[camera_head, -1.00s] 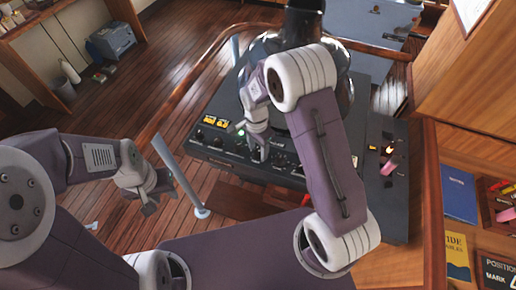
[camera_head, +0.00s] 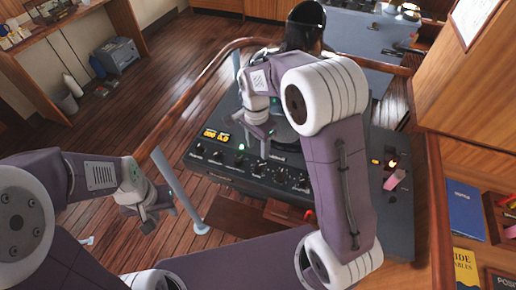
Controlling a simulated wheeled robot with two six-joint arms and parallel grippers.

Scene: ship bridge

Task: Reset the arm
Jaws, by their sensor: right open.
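My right arm reaches over the black console (camera_head: 350,222) in the middle of the view. My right gripper (camera_head: 264,150) points down above the console's knobs, and it is open with nothing seen between its fingers. My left gripper (camera_head: 150,222) hangs at the left, over the wooden floor beside a grey post (camera_head: 178,190). Its fingers look spread and empty. The console carries a row of knobs, an amber display (camera_head: 216,136) and a pink-capped lever (camera_head: 396,179) at its right.
A wooden rail (camera_head: 190,95) curves around the console. A shelf with a blue book (camera_head: 465,208) and a yellow book (camera_head: 466,270) stands at the right.

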